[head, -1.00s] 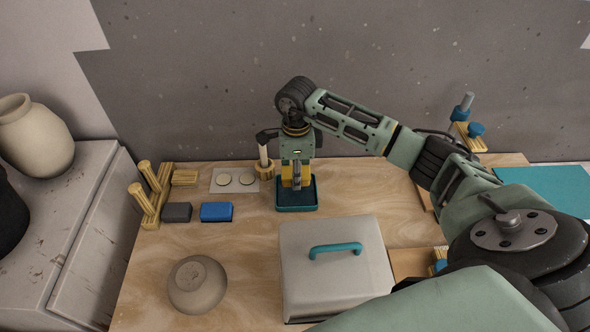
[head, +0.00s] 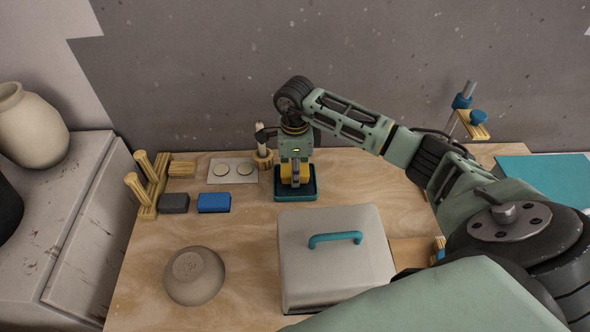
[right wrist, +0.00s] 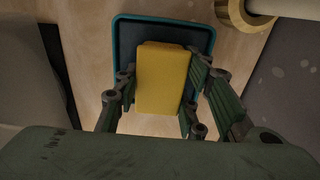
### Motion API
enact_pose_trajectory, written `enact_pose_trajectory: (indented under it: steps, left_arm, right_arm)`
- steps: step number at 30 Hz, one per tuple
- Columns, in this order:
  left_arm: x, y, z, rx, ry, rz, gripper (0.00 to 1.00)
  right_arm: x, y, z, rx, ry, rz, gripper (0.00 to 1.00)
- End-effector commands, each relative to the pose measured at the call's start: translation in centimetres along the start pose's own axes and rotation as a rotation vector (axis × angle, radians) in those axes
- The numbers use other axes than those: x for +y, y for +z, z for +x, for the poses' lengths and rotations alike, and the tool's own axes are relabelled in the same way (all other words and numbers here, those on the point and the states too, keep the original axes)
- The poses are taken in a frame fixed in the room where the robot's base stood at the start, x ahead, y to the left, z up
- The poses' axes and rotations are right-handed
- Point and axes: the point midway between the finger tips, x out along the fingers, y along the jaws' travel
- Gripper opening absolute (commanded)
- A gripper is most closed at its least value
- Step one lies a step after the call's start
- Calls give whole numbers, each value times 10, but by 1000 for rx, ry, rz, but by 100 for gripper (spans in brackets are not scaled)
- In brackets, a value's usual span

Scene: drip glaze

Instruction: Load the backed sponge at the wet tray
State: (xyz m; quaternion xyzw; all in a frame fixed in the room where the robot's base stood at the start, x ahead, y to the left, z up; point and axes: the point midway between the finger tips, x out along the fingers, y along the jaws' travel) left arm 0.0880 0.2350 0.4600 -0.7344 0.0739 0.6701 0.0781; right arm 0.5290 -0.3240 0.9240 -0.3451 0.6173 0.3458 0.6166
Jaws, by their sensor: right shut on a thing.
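The wet tray (head: 296,199) is a small teal-rimmed tray with a dark inside, at the back middle of the table; it also shows in the right wrist view (right wrist: 204,38). My right gripper (head: 295,183) points down over it. It is shut on the yellow sponge (right wrist: 163,78), with a finger on each long side. In the head view the sponge is mostly hidden behind the gripper. I cannot tell whether the sponge touches the tray floor or if it has a backing. My left gripper is not in view.
A grey lidded box (head: 337,265) with a teal handle stands in front of the tray. A bowl (head: 194,276), a blue block (head: 214,202), a dark grey block (head: 174,203) and a wooden rack (head: 148,185) are left. A candle-like post (head: 261,146) stands close behind the tray.

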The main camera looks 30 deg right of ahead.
Motion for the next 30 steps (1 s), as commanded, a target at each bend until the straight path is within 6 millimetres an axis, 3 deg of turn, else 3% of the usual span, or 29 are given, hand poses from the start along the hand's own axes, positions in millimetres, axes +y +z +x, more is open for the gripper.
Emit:
enact_pose_trajectory:
  steps: [30]
  left_arm:
    - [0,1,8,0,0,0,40]
  right_arm:
    - [0,0,10,0,0,0,16]
